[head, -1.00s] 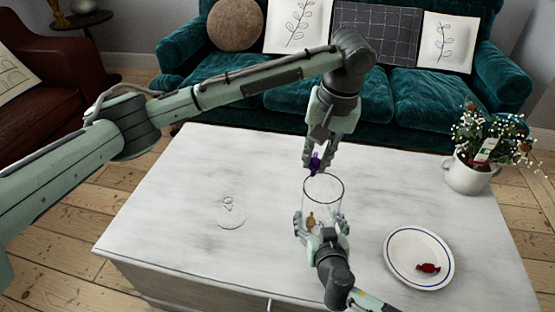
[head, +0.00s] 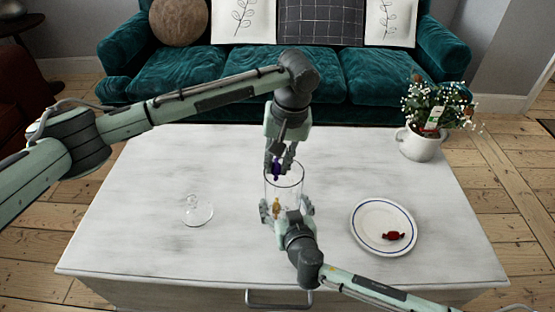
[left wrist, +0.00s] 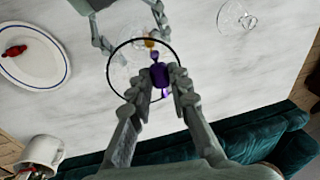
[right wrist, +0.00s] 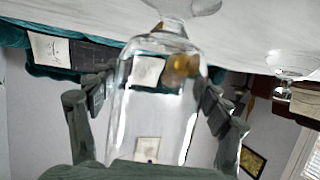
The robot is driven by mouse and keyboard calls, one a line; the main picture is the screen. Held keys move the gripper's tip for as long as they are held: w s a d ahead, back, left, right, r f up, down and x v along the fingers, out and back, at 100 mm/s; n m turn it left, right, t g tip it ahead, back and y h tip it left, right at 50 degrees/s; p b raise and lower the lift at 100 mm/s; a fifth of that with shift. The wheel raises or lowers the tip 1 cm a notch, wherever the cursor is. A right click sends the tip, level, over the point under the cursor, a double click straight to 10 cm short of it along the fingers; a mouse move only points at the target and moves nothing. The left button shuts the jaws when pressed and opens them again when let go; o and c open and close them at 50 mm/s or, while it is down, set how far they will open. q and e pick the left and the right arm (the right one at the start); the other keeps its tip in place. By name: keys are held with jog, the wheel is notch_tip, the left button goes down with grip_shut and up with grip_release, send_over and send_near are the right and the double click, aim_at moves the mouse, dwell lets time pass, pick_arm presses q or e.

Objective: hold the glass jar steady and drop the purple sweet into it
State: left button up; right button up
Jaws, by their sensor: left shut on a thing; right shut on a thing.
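The clear glass jar (head: 285,181) stands upright on the white table, with a gold sweet (head: 276,206) inside. My right gripper (head: 287,211) is shut around the jar's lower body from the near side; its fingers flank the glass in the right wrist view (right wrist: 157,110). My left gripper (head: 279,163) is shut on the purple sweet (head: 276,169) at the jar's mouth. In the left wrist view the purple sweet (left wrist: 159,75) shows inside the outline of the jar's rim (left wrist: 110,70). Whether it is above or just below the rim is unclear.
A white plate (head: 364,240) with a blue ring holds a red sweet (head: 394,236), right of the jar. A glass lid (head: 197,212) lies to the left. A potted plant (head: 421,145) stands at the back right. A teal sofa (head: 240,75) is behind the table.

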pick_arm(q)
jog(key=o, duration=0.8)
jog(key=r, duration=0.4)
jog(key=d+r, duration=0.1)
jog(key=r, duration=0.3)
jog(key=s+r, duration=0.1)
jog(key=r, duration=0.3)
jog(key=shift+d, duration=0.35)
jog(key=shift+f, duration=0.1)
